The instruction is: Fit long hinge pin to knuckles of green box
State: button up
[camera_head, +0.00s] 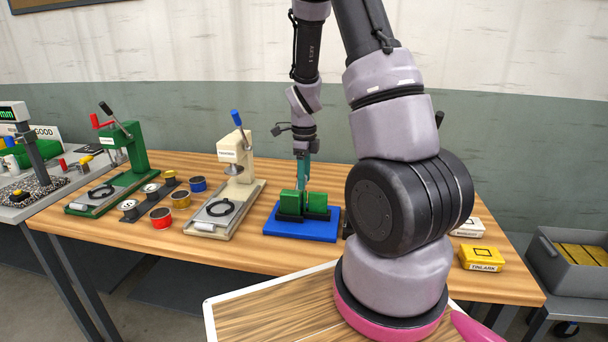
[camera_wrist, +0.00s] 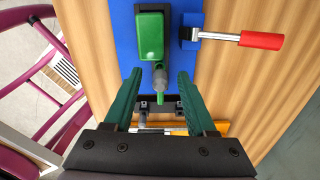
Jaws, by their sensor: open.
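The green box (camera_head: 290,202) sits in a black holder on a blue base plate (camera_head: 270,228), with a second green block (camera_head: 317,201) close to its right. In the wrist view one green block (camera_wrist: 151,36) lies ahead of my fingers. My gripper (camera_head: 303,184) is above the blue base in the head view, pointing down. In the wrist view my gripper (camera_wrist: 159,76) has its two teal fingers spread. A grey, round-ended part with a green tip (camera_wrist: 160,80) shows between them; I cannot tell whether it is a pin. The knuckles cannot be made out.
A red-handled clamp (camera_wrist: 255,40) stands beside the block. Left on the wooden table are a cream press (camera_head: 235,160), a green press (camera_head: 122,150) and several small tins. A yellow box (camera_head: 482,258) lies at right. My arm hides part of the table.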

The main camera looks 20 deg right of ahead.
grip_shut()
notch_tip(320, 180, up, 10)
jog(key=shift+r, duration=0.1)
